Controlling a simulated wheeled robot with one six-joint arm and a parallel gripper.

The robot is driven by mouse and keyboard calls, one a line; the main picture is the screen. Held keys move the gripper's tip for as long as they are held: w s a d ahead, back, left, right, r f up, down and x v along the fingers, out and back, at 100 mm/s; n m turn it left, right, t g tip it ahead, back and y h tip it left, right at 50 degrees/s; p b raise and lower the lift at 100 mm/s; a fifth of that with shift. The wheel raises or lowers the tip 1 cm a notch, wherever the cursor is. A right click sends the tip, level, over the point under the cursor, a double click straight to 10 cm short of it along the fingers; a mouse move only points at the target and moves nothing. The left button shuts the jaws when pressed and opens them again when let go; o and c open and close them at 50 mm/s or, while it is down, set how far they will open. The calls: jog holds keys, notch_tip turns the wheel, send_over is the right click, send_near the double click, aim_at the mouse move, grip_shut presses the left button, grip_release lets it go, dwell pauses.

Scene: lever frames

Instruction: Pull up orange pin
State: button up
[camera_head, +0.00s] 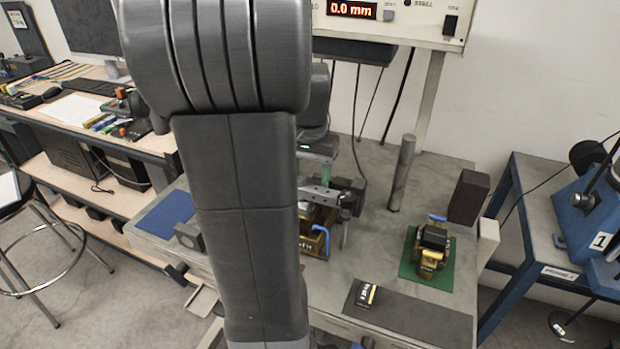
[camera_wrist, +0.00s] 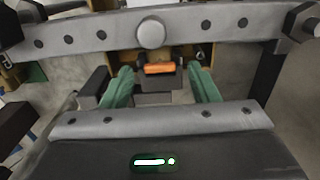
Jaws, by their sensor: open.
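The orange pin (camera_wrist: 160,68) shows in the wrist view as a small orange bar on a dark block. My gripper (camera_wrist: 164,77) is open, with one green finger to each side of the pin in the picture. I cannot tell how far the fingertips are from it, and no contact is visible. In the head view my gripper (camera_head: 325,172) is partly hidden behind my arm, above a brass-coloured frame (camera_head: 314,238) with a blue handle. The pin is not visible in that view.
A grey bolted bar (camera_wrist: 210,28) crosses the wrist view beyond the pin. On the bench stand a metal post (camera_head: 401,172), a dark block (camera_head: 468,197) and a second brass-and-black device on a green mat (camera_head: 408,268). A dark strip (camera_head: 415,316) lies in front.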

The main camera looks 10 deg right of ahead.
jog(key=shift+f, duration=0.45)
jog(key=shift+c, duration=0.2)
grip_shut()
jog(key=shift+r+p, duration=0.85)
jog(key=shift+r, duration=0.1)
jog(key=shift+w+f, duration=0.1)
jog(key=shift+o, duration=0.2)
grip_release()
